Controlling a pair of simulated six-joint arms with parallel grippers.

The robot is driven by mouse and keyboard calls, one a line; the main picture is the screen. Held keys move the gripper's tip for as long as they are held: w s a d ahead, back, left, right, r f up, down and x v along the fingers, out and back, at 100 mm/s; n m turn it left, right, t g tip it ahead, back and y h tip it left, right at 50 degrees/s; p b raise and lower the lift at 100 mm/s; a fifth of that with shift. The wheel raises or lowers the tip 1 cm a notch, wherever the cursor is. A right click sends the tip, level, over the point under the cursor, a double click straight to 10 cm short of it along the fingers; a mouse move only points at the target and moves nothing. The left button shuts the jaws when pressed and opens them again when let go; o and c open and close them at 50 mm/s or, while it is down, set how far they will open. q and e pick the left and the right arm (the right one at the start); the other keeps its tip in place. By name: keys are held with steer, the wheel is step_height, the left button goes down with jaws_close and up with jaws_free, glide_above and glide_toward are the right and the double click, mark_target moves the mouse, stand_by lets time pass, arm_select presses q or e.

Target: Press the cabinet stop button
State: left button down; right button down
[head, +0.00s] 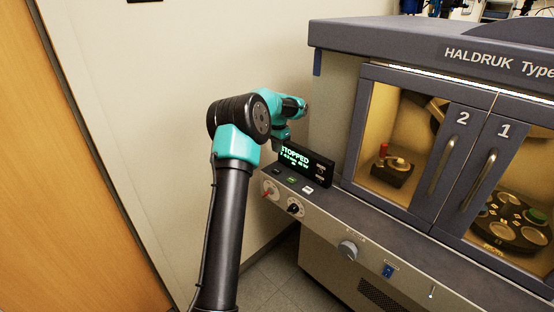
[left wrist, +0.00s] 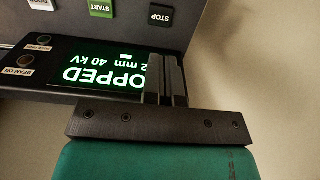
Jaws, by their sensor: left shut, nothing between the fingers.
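The black stop button (left wrist: 160,16) is at the top of the left wrist view, labelled STOP, upside down. In the head view the stop button (head: 277,168) is at the left end of a short row on the cabinet's front ledge. My left gripper (left wrist: 166,62) is shut and empty, its fingers in front of the display, with a gap in the picture between the tips and the button. In the head view my left gripper (head: 279,143) is above the ledge, at the display's left end; its fingertips are hard to make out. My right gripper is in neither view.
The display (head: 307,165) reads STOPPED and stands just behind the buttons. The green start button (left wrist: 101,8) and white door button (left wrist: 40,4) sit beside the stop button. A key switch (head: 270,189) and knob (head: 295,208) are on the ledge's front face. Cabinet doors (head: 455,150) are closed.

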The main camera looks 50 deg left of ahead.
arm_select(q)
steer(key=shift+r, duration=1.75)
steer(key=shift+f, duration=0.1)
